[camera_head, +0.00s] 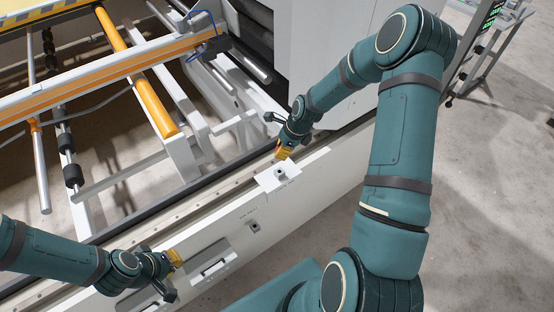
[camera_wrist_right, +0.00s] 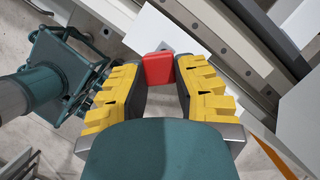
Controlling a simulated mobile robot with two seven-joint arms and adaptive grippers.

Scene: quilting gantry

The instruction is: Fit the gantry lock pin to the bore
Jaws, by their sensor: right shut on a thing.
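My right gripper (camera_head: 284,153) is over the front rail, at the back edge of a white bracket (camera_head: 270,184). In the right wrist view its yellow fingers (camera_wrist_right: 159,82) are shut on a red block-like part (camera_wrist_right: 158,67), probably the head of the lock pin. The rest of that part is hidden, and I cannot tell whether it is in a hole. The bracket has a small raised piece with a dark spot, possibly the bore. My left gripper (camera_head: 174,259) is beside the rail at lower left; its opening is too small to judge.
The long white front rail (camera_head: 310,180) has a small dark socket (camera_head: 254,227) and a recessed handle-like slot (camera_head: 214,268) on its face. An orange roller (camera_head: 137,70) and frame bars lie behind. Floor at right is open, apart from a stand (camera_head: 490,50).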

